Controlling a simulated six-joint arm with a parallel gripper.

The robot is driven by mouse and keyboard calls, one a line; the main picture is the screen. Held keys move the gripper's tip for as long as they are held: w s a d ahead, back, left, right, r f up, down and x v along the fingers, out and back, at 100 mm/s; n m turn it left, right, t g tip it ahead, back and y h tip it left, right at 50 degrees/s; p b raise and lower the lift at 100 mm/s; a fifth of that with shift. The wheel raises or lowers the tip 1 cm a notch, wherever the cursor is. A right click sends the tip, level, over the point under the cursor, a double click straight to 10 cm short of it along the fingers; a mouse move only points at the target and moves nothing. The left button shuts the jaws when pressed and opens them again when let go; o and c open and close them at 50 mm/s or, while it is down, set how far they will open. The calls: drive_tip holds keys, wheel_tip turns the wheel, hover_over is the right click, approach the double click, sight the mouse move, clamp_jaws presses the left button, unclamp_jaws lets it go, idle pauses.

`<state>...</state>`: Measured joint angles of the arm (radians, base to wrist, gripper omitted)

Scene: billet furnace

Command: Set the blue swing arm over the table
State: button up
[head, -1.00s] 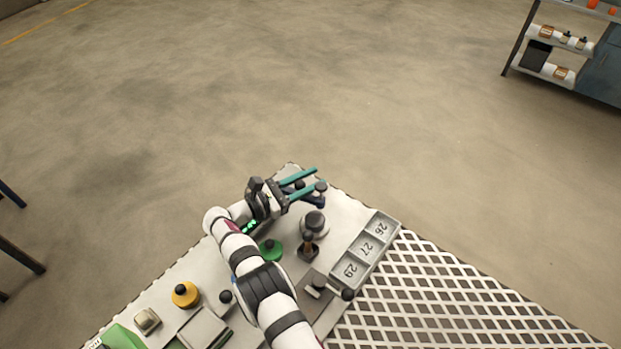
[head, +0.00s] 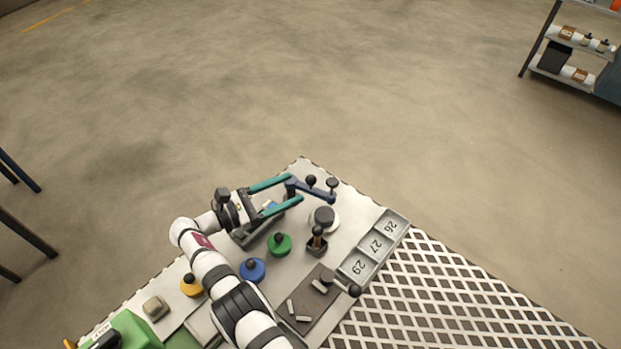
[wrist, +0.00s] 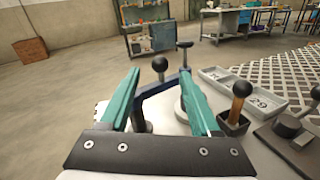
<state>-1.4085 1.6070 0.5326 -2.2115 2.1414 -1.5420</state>
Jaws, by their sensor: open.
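The blue swing arm (head: 318,193) is a dark blue bar with black knobs at the table's far corner. In the head view its free end lies over the white tabletop, just inside the far edge. My gripper (head: 295,188) has two teal fingers, spread apart and level, with their tips at the near end of the bar. In the wrist view the swing arm (wrist: 153,89) crosses between the fingers (wrist: 159,85). One round black knob and one T-shaped black knob rise beyond it. I cannot tell whether a finger touches the bar.
A grey round-topped piece (head: 323,218), a brown-handled tool in a dark holder (head: 316,244) and a numbered tray (head: 375,246) stand right of my gripper. Green (head: 279,245) and blue (head: 252,270) knobbed discs lie nearer. White lattice (head: 450,300) lies at right.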

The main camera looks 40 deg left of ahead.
sight(311, 180)
drive_tip(key=s+y, duration=0.1)
drive_tip(key=s+a+n, duration=0.1)
drive_tip(key=s, duration=0.1)
drive_tip(key=s+t+y, duration=0.1)
drive_tip(key=s, duration=0.1)
drive_tip(key=shift+s+a+n+y, duration=0.1)
drive_tip(key=shift+a+n+y, duration=0.2)
drive_tip(key=shift+n, duration=0.1)
drive_tip(key=s+d+n+y, duration=0.2)
drive_tip(key=s+d+y, duration=0.2)
drive_tip(key=shift+s+d+n, duration=0.1)
drive_tip(key=shift+d+n, duration=0.05)
drive_tip(key=shift+n, duration=0.15)
drive_tip(key=w, duration=1.5)
drive_tip(key=shift+w+a+f, duration=0.1)
drive_tip(key=shift+w+a, duration=0.15)
drive_tip(key=shift+w, duration=0.1)
clamp_jaws()
